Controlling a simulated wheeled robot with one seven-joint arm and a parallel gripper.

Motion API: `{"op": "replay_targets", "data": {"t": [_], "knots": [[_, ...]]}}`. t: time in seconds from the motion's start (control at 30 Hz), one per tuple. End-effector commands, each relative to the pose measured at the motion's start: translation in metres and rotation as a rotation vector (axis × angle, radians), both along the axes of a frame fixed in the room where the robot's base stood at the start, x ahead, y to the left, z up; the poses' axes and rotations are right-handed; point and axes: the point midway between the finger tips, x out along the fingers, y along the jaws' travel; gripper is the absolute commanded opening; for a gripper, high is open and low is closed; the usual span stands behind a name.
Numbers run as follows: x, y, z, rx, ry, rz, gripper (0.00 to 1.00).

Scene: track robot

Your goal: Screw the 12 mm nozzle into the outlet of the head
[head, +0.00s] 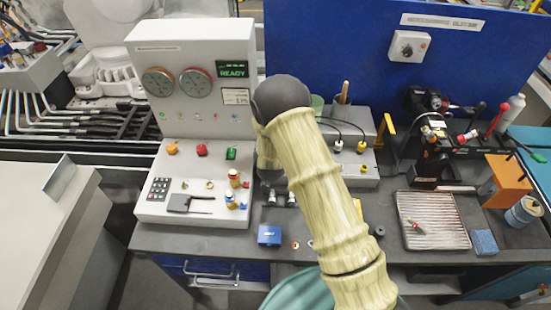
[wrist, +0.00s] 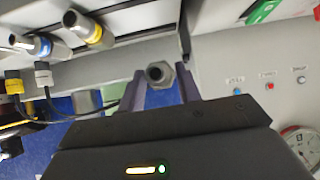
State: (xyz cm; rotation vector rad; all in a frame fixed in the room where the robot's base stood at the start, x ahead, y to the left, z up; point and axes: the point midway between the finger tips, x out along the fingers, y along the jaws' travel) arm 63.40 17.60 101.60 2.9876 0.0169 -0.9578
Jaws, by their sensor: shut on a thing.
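In the wrist view my gripper (wrist: 160,78) is shut on a grey metal nozzle (wrist: 159,72), with a hexagonal body and a dark bore facing the camera. The nozzle is clear of other things in this view. Left of it are two metal cylinders, one with a yellow band (wrist: 91,30) and one with a blue band (wrist: 42,45). I cannot tell whether either belongs to the head or its outlet. In the head view my arm hides most of my gripper, the nozzle and the bench behind them.
A grey console (head: 160,208) with dials, a READY display (head: 233,69) and banded fittings (head: 234,178) stands left. A blue block (head: 269,235) lies at the bench front. A ribbed tray (head: 433,240) is at right. Cables with white and yellow plugs (head: 362,146) hang behind my arm.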

Motion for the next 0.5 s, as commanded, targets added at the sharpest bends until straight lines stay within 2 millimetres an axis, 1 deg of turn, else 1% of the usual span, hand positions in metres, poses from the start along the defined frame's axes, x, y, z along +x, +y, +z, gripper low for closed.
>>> {"op": "replay_targets", "data": {"t": [0.07,0.17,0.27,0.3,0.4,0.5], "knots": [[-0.001,-0.013,-0.004,-0.001,0.000,-0.008,0.10],[-0.008,-0.039,-0.011,-0.001,0.003,-0.014,0.10],[-0.021,-0.077,-0.022,-0.002,0.005,-0.021,0.10],[-0.027,-0.093,-0.026,-0.001,0.005,-0.023,0.10],[-0.048,-0.126,-0.034,0.000,0.006,-0.021,0.10],[-0.070,-0.149,-0.040,0.001,0.005,-0.013,0.10]]}}
